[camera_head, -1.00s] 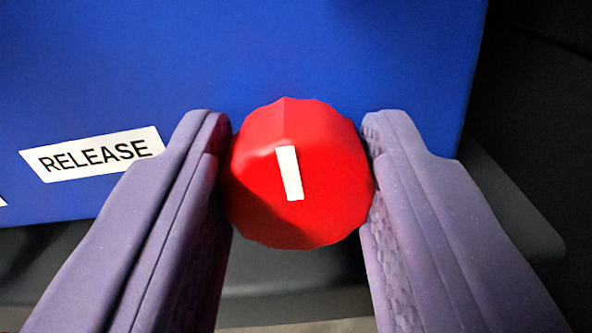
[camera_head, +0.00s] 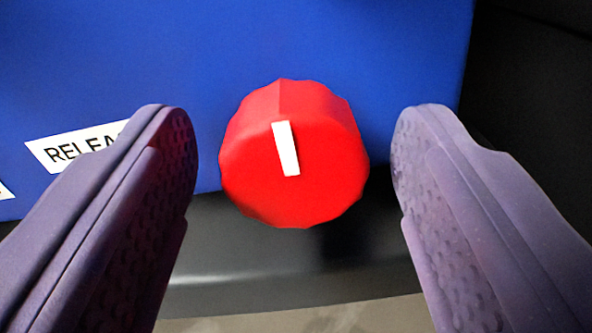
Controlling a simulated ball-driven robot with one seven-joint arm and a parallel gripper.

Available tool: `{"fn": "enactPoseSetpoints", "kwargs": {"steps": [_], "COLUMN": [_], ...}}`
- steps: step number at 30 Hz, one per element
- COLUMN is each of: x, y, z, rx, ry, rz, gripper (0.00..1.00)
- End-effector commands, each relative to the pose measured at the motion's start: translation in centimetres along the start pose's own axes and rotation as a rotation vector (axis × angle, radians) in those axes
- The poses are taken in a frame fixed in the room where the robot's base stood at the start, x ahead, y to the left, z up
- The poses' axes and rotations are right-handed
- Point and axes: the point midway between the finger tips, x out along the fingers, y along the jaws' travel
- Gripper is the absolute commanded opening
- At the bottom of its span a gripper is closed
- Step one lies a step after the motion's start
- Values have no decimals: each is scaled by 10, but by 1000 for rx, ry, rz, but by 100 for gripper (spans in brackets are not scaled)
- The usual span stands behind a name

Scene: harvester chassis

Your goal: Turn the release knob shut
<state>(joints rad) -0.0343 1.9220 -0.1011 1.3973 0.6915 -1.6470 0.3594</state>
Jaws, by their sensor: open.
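The release knob (camera_head: 300,195) is red and faceted, with a white pointer bar on its face. It sticks out from the lower part of a blue panel. The bar is close to upright, its top leaning slightly left. My gripper (camera_head: 295,150) is open, with one purple finger on each side of the knob. A gap shows between each finger and the knob, so neither touches it. A white RELEASE label (camera_head: 62,152) is on the panel left of the knob, partly hidden by the left finger.
The blue panel (camera_head: 300,40) fills the upper view. A dark surface (camera_head: 240,255) lies below it, with a pale strip (camera_head: 290,318) at the bottom edge. The area right of the panel is black (camera_head: 535,100). Part of another white label shows at the far left edge.

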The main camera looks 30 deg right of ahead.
Motion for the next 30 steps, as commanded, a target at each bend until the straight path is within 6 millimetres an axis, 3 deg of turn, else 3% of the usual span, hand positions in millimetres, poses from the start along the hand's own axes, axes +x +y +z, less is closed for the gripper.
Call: {"fn": "enactPoseSetpoints", "kwargs": {"steps": [12, 27, 30], "x": [-68, -74, -74], "y": [0, 0, -1], "z": [-1, 0, -8], "rx": [-1, 0, 0], "ry": [-3, -2, -2], "rz": [0, 0, 0], "gripper": [65, 65, 65]}}
